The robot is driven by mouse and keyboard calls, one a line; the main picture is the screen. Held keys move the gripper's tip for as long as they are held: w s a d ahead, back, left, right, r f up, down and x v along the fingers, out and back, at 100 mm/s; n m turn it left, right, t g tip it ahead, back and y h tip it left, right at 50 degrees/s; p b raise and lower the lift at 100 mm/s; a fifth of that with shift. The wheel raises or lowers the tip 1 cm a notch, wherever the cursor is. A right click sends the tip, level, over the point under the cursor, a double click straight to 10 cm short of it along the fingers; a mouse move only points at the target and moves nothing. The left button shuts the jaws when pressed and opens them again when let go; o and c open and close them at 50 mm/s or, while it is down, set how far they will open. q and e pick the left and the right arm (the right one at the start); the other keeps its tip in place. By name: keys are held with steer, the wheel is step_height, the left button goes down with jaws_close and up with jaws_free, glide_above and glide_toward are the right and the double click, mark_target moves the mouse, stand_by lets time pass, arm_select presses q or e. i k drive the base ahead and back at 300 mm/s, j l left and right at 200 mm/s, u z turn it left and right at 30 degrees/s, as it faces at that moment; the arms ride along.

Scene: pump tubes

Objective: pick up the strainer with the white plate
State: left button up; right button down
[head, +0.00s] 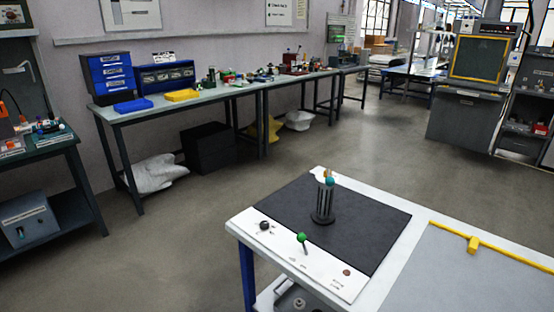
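Neither of my grippers is in the head view. On the white table (400,222) at the front right stands a dark, upright, slotted cylinder (323,205) on a round base, with a teal ball (330,181) at its top. It stands on a black mat (285,205). In front of the mat is a white strip (325,278) carrying a green ball on a short stem (302,238), a dark round knob (264,226) and a small reddish-brown disc (347,272). I cannot tell which of these, if any, is the strainer with the white plate.
A long workbench (220,92) with blue drawers (112,72) and many small items runs along the wall. Open floor (200,235) lies between bench and table.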

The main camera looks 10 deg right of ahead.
mark_target(323, 216)
steer(key=j+z, duration=0.1)
steer(key=z, duration=0.4)
steer(key=i+j+z, duration=0.15)
steer(key=j+z, duration=0.2)
steer(key=j, duration=0.2)
steer(key=i+j+z, duration=0.25)
steer(key=j, duration=0.5)
steer(key=i+j+z, duration=0.1)
steer(key=j, duration=1.1)
steer(key=i+z, duration=0.05)
